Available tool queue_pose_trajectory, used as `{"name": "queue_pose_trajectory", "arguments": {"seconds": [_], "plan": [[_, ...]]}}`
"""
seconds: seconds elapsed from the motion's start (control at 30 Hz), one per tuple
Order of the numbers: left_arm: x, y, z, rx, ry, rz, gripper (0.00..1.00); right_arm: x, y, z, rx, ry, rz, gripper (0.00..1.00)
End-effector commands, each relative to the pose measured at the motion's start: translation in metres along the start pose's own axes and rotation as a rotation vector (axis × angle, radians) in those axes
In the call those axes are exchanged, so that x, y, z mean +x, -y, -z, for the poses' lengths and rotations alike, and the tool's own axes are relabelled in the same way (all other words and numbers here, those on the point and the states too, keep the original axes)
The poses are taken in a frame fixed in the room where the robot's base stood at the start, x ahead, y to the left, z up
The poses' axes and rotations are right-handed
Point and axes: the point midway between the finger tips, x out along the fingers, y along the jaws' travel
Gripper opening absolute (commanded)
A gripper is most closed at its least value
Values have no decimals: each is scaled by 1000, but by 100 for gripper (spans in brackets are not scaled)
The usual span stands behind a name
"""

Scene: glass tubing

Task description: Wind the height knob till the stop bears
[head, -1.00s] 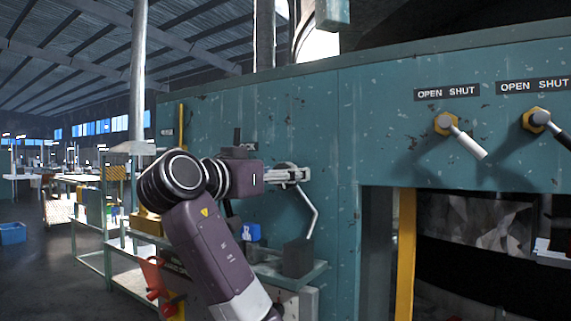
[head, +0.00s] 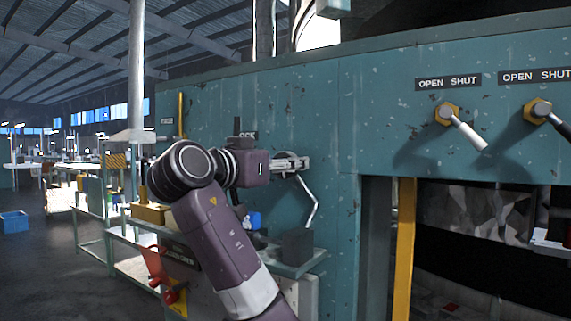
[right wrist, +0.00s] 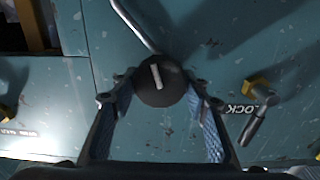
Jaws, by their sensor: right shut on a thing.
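The knob (right wrist: 163,85), dark and round with a pale line on its face, is on the teal panel in the right wrist view. My right gripper (right wrist: 160,92) has its two blue-padded fingers on either side of it, shut on it. In the head view my right gripper (head: 291,163) is against the panel and mostly hides the knob. A thin bent rod (head: 313,200) hangs down beside it; its upper part shows in the right wrist view (right wrist: 134,25). Whether any stop bears cannot be seen. My left gripper is not in view.
A lever (right wrist: 256,122) stands by a LOCK label (right wrist: 250,108), close to one finger. Two OPEN SHUT levers (head: 465,130) (head: 549,117) are on the panel at right. A dark block (head: 296,246) sits on a small shelf below my gripper. A bench (head: 150,232) stands left.

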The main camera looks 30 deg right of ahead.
Motion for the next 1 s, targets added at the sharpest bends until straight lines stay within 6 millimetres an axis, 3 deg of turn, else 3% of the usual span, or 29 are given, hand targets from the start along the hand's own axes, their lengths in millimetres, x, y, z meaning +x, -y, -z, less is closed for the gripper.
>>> {"name": "queue_pose_trajectory", "arguments": {"seconds": [0.5, 1.0], "plan": [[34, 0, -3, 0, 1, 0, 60, -1, -1, -3, 302, -1, 4, 18], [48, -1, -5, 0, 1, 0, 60, 0, -3, -1, 624, -2, 3, 18]]}}
